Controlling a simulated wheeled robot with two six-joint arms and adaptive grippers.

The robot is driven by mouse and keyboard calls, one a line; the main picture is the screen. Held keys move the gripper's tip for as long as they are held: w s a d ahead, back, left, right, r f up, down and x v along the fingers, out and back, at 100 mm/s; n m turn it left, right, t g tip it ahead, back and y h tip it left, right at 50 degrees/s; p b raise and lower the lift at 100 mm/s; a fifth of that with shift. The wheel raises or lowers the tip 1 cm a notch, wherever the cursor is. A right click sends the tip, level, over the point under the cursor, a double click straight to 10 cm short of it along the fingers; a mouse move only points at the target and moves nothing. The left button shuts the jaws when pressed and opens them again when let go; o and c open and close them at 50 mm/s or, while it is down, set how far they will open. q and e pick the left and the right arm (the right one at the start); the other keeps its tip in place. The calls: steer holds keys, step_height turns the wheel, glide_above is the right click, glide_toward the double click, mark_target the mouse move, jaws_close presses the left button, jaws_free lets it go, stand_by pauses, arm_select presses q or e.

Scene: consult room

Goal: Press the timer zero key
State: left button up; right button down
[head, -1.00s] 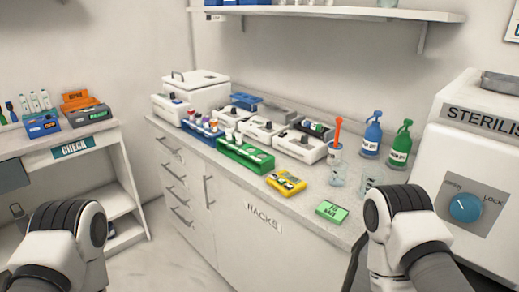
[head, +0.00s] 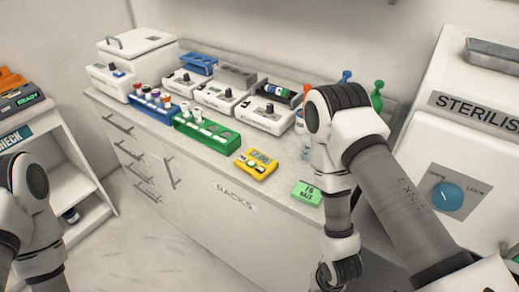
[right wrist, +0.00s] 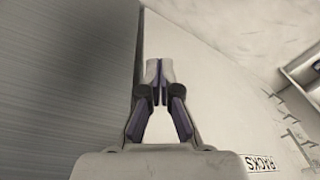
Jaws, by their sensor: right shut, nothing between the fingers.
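The yellow timer (head: 256,165) lies on the counter near its front edge in the head view. It has a grey display and a few dark keys; I cannot read which is the zero key. My right gripper is shut and empty in the right wrist view (right wrist: 160,82), its fingertips together beside the cabinet front. In the head view my right arm hangs in front of the counter, to the right of the timer and apart from it; its fingers are not clearly seen there. My left arm shows at the lower left, but its gripper is out of view.
A green label card (head: 307,193) lies right of the timer. A green rack (head: 207,134) and a blue rack (head: 153,109) with tubes stand to its left, with white devices behind. The steriliser (head: 450,150) stands at the right. My right arm partly hides the bottles.

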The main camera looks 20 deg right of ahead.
mark_target(261, 170)
steer(key=w+a+r+m+t+p, duration=0.1)
steer(key=w+r+m+p, duration=0.2)
steer(key=w+r+p, duration=0.45)
steer(key=w+a+r+m+t+p, duration=0.1)
steer(key=w+r+m+p, duration=0.2)
steer(key=r, duration=0.8)
steer(key=w+r+m+t, duration=0.1)
steer(key=w+m, duration=0.1)
steer(key=w+a+r+m+y, duration=0.1)
steer(key=w+r, duration=0.1)
steer(key=w, duration=0.1)
steer(key=w+r+m+t+p, duration=0.1)
steer(key=w+m, duration=0.1)
steer(key=w, duration=0.1)
steer(key=shift+w+a+r+m+t, duration=0.1)
steer(key=shift+a+r+m+t, duration=0.15)
steer(key=shift+a+m+t, duration=0.05)
arm_select(q)
step_height(261, 170, up, 16)
steer(key=shift+r, duration=0.15)
arm_select(e)
steer(key=w+a+r+m+t+y, duration=0.1)
steer(key=w+a+r+m+t, duration=0.1)
steer(key=w+r+m, duration=0.5)
steer(key=w+a+r, duration=0.1)
steer(key=w+r, duration=0.1)
steer(key=w, duration=0.1)
steer(key=shift+w+r+m+t+y, duration=0.2)
steer(key=shift+r+m+t+y, duration=0.1)
steer(key=shift+y, duration=0.1)
